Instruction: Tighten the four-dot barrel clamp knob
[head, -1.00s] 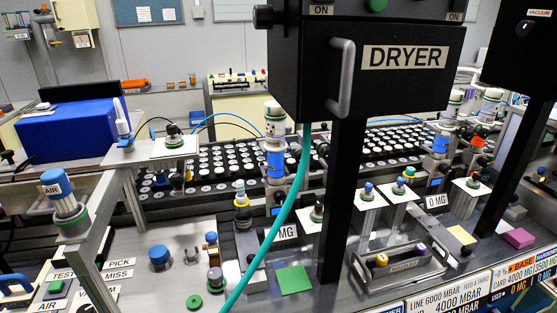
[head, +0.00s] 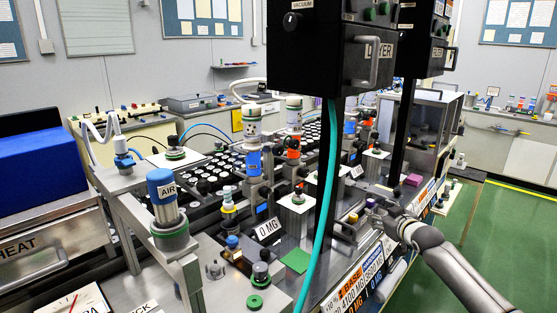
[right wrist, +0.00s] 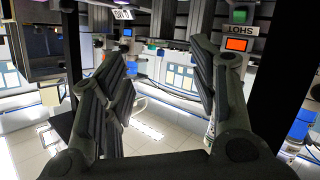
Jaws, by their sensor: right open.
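A white-capped barrel with dark dots (head: 251,122) stands on the left dispenser station in the head view, above a blue section. A second white-capped barrel (head: 293,113) stands behind it to the right, above an orange section. The dots are too small to count surely, and I cannot make out which part is the clamp knob. My right gripper (head: 378,208) is at the bench's front edge, right of both barrels and well apart from them. In the right wrist view its two dark fingers (right wrist: 160,85) are spread with nothing between them. My left gripper is out of view.
A blue-capped AIR post (head: 165,195) stands at the left front. Green floor (head: 480,240) is clear at right.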

